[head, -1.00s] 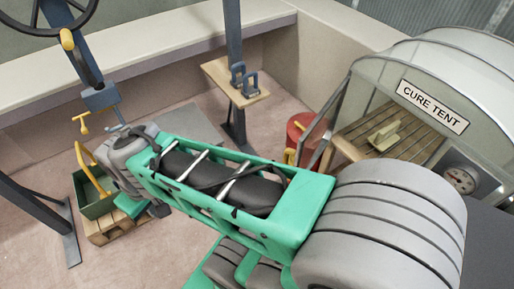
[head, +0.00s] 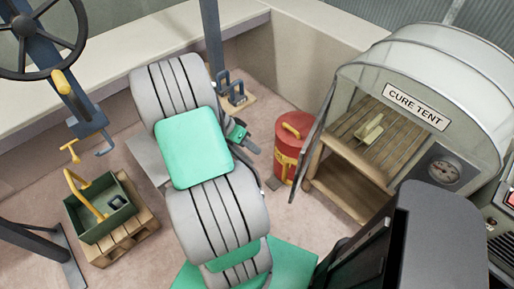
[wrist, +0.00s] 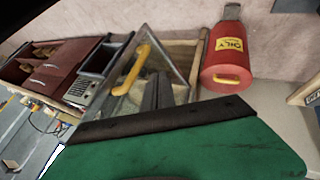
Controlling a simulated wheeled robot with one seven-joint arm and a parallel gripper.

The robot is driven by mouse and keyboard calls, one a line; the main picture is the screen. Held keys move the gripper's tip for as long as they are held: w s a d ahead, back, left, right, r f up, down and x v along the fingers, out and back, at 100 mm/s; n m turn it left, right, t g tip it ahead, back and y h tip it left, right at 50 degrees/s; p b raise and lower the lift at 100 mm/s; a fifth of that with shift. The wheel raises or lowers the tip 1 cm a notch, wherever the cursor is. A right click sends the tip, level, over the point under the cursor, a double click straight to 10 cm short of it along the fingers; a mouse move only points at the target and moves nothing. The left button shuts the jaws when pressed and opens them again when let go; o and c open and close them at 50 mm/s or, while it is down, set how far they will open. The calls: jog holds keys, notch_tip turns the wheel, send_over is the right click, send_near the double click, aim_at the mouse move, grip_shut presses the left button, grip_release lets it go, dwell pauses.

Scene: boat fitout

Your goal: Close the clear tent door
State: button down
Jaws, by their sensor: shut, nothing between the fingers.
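The cure tent (head: 408,55) stands at the right in the head view, with a sign on its front. Its clear door (head: 313,135) stands open, swung outward from the left side of the opening and seen nearly edge-on. In the wrist view the clear door (wrist: 178,65) shows as a framed pane with a yellow handle (wrist: 138,66). My gripper (head: 253,149) is left of the door, apart from it in the head view. Its dark fingers (wrist: 158,92) are shut together and empty, and overlap the pane's lower part in the wrist view.
A red drum (head: 290,135) stands behind the door; it also shows in the wrist view (wrist: 228,60). A slatted wooden bench (head: 355,155) with a pale-yellow item sits inside the tent. A green crate (head: 100,215) on a pallet stands at left. A post (head: 212,50) rises behind my arm.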

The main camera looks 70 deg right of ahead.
jog(key=s+d+f+p, duration=0.1)
jog(key=s+f, duration=0.5)
jog(key=s, duration=0.1)
jog(key=shift+s+p, duration=0.3)
jog(key=shift+s, duration=0.1)
jog(key=shift+s, duration=0.15)
